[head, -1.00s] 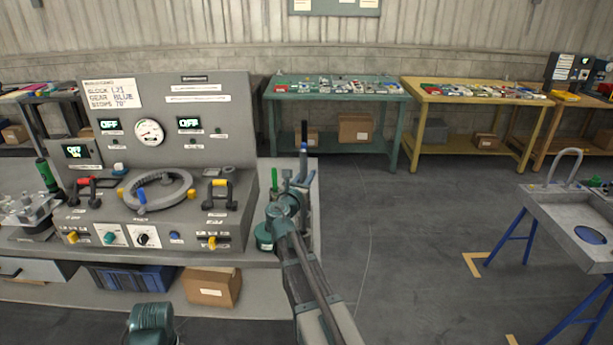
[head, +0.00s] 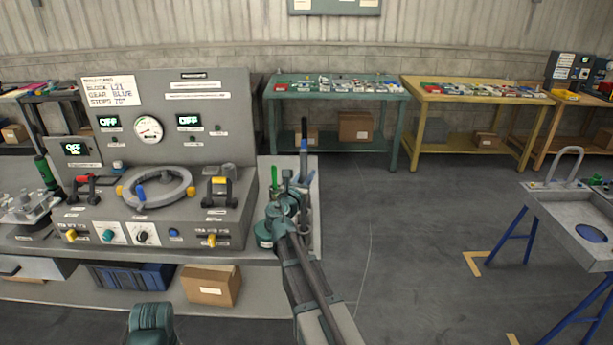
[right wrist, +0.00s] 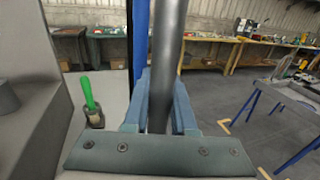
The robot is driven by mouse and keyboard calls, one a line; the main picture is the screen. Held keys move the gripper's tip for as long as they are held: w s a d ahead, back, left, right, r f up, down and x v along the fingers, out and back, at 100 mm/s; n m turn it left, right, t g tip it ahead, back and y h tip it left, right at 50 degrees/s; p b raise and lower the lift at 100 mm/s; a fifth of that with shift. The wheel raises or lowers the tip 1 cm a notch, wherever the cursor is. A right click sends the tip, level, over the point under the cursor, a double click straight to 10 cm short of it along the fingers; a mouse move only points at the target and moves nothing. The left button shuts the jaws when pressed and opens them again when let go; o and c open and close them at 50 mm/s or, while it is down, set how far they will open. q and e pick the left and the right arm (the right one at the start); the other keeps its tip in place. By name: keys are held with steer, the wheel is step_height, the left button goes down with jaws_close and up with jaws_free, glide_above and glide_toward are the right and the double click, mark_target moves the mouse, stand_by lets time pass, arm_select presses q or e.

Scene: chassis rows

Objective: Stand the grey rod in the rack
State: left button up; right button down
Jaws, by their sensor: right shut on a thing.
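The grey rod (right wrist: 168,50) rises nearly upright, leaning slightly to the right, from between the fingers of my right gripper (right wrist: 158,112) in the right wrist view. The gripper is shut on it. In the head view this gripper (head: 290,195) is over the right end of the bench, partly covered by my own arm. A blue upright (right wrist: 139,35) stands just left of the rod. A green rod (right wrist: 89,92) stands in a dark holder further left; it also shows in the head view (head: 274,178). I cannot make out the rack clearly.
A grey control console (head: 225,120) with a ring and handles fills the bench left of my gripper. A cardboard box (head: 212,288) and a blue bin (head: 130,276) sit below. Open floor lies to the right, before a grey stand (head: 575,225) on blue legs.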

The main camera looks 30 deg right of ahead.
steer(key=shift+f+b, duration=2.55)
steer(key=shift+f, duration=0.1)
steer(key=c, duration=0.7)
jaws_free()
steer(key=shift+o, duration=0.2)
steer(key=shift+s+a, duration=0.1)
steer(key=v, duration=1.3)
steer(key=shift+s+a, duration=0.2)
